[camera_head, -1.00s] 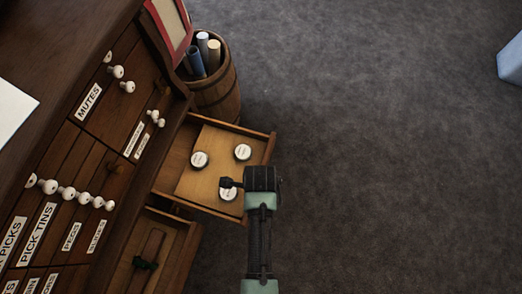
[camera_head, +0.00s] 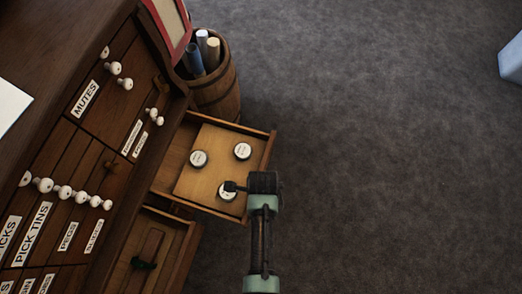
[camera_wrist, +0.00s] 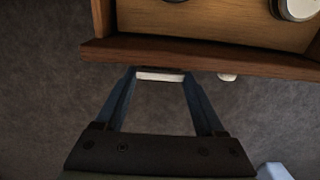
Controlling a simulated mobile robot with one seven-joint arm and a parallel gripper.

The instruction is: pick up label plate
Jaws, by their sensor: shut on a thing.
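In the wrist view, my gripper (camera_wrist: 160,76) has its two blue fingers closing in on a small white label plate (camera_wrist: 160,76) with a brown upper edge. The plate is between the fingertips, just at the front board of an open wooden drawer (camera_wrist: 200,58). I cannot tell whether the plate still touches the board. In the head view, my gripper (camera_head: 263,184) is over the drawer's front right corner, and its fingertips and the plate are hidden beneath it.
The open drawer holds round white-topped tins (camera_head: 242,151). A white knob (camera_wrist: 228,77) is right of the plate. A lower drawer (camera_head: 155,250) is also open. A barrel with rolled tubes (camera_head: 215,90) stands behind.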

